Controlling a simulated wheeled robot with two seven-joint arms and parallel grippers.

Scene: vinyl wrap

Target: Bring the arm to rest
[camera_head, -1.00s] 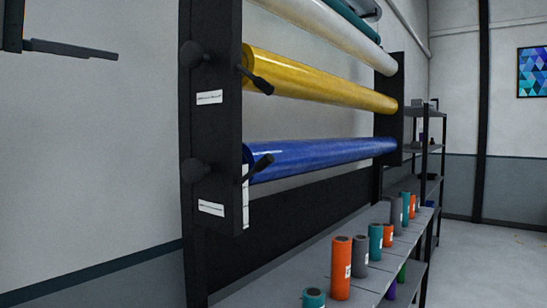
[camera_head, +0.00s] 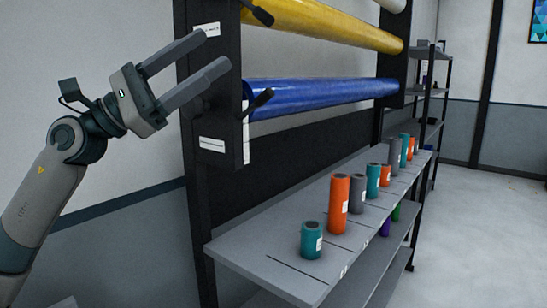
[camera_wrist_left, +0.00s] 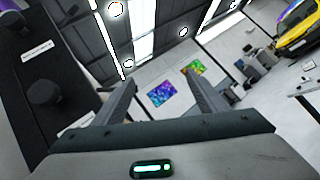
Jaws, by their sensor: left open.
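My left gripper (camera_head: 205,68) is raised at the left of the head view, in front of the black upright of the roll rack (camera_head: 210,120). Its two fingers are apart with nothing between them. In the left wrist view the open fingers (camera_wrist_left: 165,103) point up toward the ceiling and far wall, and the dark rack post (camera_wrist_left: 60,80) with its round knobs is close on the left. I cannot tell whether the gripper touches the post. My right gripper is in neither view.
A yellow roll (camera_head: 330,24) and a blue roll (camera_head: 320,96) hang on the rack. Below, a grey shelf (camera_head: 265,258) holds several upright small rolls, including an orange one (camera_head: 339,205) and a teal one (camera_head: 311,240). Open floor (camera_head: 480,230) lies at the right.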

